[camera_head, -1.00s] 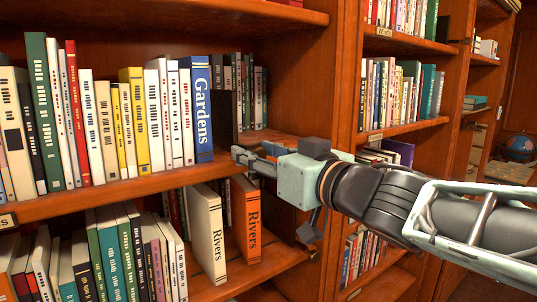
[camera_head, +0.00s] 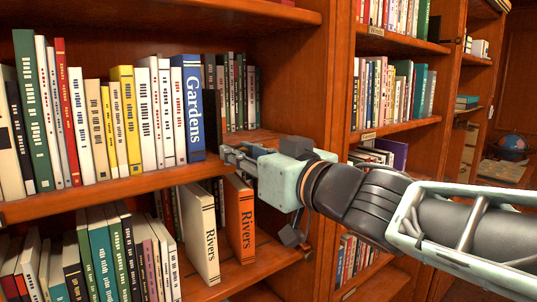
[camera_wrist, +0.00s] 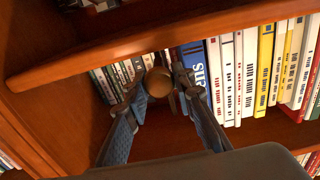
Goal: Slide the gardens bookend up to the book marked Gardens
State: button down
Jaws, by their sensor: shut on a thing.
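The blue book marked Gardens (camera_head: 193,110) stands upright at the right end of the front row on the middle shelf. It also shows in the wrist view (camera_wrist: 197,62), just right of my right finger. My gripper (camera_head: 230,153) reaches in over that shelf from the right, low beside the book. In the wrist view, my gripper (camera_wrist: 160,90) is shut on a brown, rounded thing, which looks like the gardens bookend (camera_wrist: 158,81). Its lower part is hidden, and it is not clear in the head view. I cannot tell whether it touches the book.
A row of upright books (camera_head: 130,115) runs left of Gardens. Darker books (camera_head: 235,95) stand farther back on the right. The upright shelf side (camera_head: 335,70) is close to my arm. Two Rivers books (camera_head: 240,220) stand on the shelf below. Some bare shelf lies right of Gardens.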

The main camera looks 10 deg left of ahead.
jog(key=shift+s+a, duration=1)
jog(key=shift+s, duration=0.1)
jog(key=c, duration=1.7)
grip_release()
jog(key=shift+o, duration=0.2)
jog(key=shift+s+d, duration=0.1)
jog(key=v, duration=1.1)
jog(key=shift+s+d, duration=0.2)
jog(key=shift+d, duration=0.1)
